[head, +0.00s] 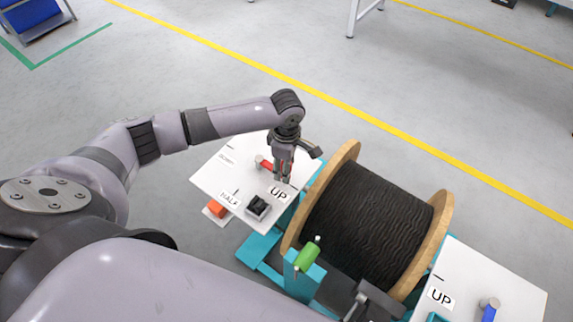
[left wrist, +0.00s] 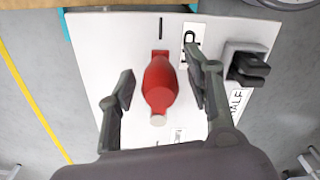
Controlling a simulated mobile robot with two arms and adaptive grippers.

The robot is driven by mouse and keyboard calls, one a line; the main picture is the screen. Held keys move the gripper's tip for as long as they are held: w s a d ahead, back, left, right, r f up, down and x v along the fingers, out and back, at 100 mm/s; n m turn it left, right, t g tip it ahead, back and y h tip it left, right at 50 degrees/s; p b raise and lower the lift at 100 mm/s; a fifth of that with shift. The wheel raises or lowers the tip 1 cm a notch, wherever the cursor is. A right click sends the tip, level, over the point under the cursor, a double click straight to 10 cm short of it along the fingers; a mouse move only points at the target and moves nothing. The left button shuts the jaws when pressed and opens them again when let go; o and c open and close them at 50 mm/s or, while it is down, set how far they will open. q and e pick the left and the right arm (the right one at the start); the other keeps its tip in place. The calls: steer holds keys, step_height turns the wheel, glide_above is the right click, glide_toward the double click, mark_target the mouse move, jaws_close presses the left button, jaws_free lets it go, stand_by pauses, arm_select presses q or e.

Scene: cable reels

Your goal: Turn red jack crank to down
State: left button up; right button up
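The red crank (head: 266,163) is on a white panel (head: 213,178) marked UP, HALF and a third, faint label. In the left wrist view the red crank (left wrist: 160,84) runs lengthwise, with a pale round end at its lower tip. My left gripper (head: 283,180) is over the panel, pointing down. In the left wrist view my left gripper (left wrist: 160,88) is open, one finger on each side of the crank, with gaps visible. A dark grey part (head: 372,300) at the bottom edge may be my right gripper; its fingers cannot be made out.
A black switch block (head: 258,207) sits on the panel near HALF. A wooden-flanged reel of black cable (head: 368,225) stands to the right. A green handle (head: 308,254) is in front. A second panel (head: 505,280) has a blue crank (head: 489,309).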

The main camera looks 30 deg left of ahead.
arm_select(q)
jaws_close()
stand_by(0.4)
